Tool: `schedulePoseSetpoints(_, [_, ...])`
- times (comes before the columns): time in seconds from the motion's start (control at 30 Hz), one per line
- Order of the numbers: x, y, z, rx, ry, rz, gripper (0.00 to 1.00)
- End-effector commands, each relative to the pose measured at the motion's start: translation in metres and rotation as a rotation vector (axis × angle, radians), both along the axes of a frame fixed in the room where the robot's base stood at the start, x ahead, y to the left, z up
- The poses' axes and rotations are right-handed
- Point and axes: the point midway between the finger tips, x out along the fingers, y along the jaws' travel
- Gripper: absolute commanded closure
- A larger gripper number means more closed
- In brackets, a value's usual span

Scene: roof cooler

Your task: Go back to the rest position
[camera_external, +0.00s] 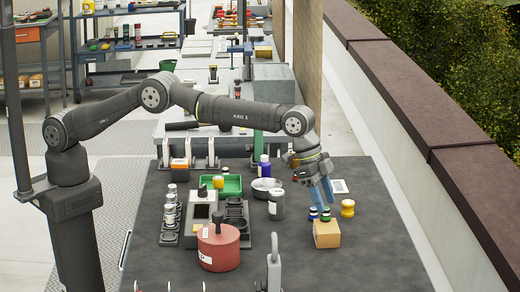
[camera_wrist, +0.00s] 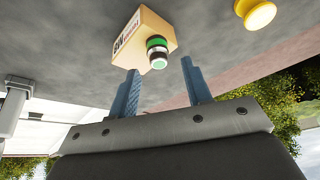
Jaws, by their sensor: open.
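My gripper (camera_external: 321,191) is at the right side of the dark worktop (camera_external: 370,235), with its blue fingers pointing down. It is just above and behind a tan box (camera_external: 327,234). In the wrist view my gripper (camera_wrist: 158,90) has its two blue fingers spread apart with nothing held between them. Small blue and green-capped pieces (camera_external: 319,213) are at the box's top in the external view. Whether a fingertip touches them cannot be told.
A yellow piece (camera_external: 348,208) stands right of the box, and a grey canister (camera_external: 276,205) to its left. A red pot (camera_external: 218,247), a green tray (camera_external: 228,185) and a purple bottle (camera_external: 263,171) stand further left. A low wall (camera_external: 430,125) runs along the right. The front right worktop is clear.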

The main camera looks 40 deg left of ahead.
Motion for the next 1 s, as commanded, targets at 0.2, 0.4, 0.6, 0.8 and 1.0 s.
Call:
schedulePoseSetpoints(0.2, [0.0,0.002,-0.031,0.004,0.002,0.0,0.55])
schedulePoseSetpoints(0.4, [-0.002,0.013,0.004,-0.002,0.0,0.0,0.55])
schedulePoseSetpoints(0.6, [-0.005,0.026,0.036,-0.001,0.0,0.0,0.55])
schedulePoseSetpoints(0.8, [-0.008,0.04,0.073,-0.003,-0.001,0.0,0.55])
schedulePoseSetpoints(1.0, [-0.007,0.035,0.055,0.004,0.002,0.0,0.55])
